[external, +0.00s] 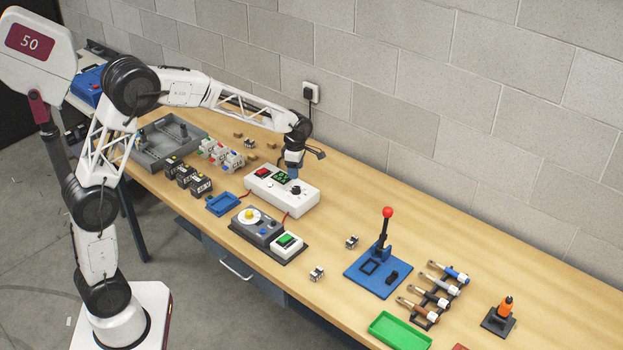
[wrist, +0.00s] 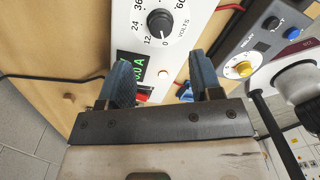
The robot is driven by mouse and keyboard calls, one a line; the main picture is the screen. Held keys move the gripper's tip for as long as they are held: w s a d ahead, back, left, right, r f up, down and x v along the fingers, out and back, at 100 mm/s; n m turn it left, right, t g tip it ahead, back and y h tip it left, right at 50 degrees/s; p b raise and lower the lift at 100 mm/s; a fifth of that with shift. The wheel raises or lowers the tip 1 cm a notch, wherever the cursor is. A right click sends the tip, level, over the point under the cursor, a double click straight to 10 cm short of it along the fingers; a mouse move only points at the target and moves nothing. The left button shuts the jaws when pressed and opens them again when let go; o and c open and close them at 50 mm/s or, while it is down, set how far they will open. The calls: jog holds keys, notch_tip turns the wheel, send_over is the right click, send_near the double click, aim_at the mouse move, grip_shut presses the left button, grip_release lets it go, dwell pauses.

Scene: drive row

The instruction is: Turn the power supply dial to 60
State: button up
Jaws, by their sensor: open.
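The white power supply (external: 263,190) stands on the bench, with a red part, a green-lit display and a black dial on its top face. The dial (wrist: 160,22) shows at the top of the wrist view, with a printed scale from 0 up to 60 and the word VOLTS. Its pointer mark appears to be at 0. The green display (wrist: 136,68) is partly hidden by a finger. My gripper (wrist: 164,66) is open and empty above the power supply. The dial lies beyond the blue fingertips, not between them. In the external view my gripper (external: 293,169) hangs over the power supply's back side.
A grey panel with a yellow knob (external: 250,216) and a green-button box (external: 287,244) stand in front. A blue lever press (external: 378,268) is to the right. The wall is close behind.

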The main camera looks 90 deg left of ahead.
aim_at(296, 188)
jog(key=shift+f, duration=0.15)
jog(key=shift+d+f, duration=0.2)
jog(key=shift+f, duration=3.55)
jog(key=c, duration=0.9)
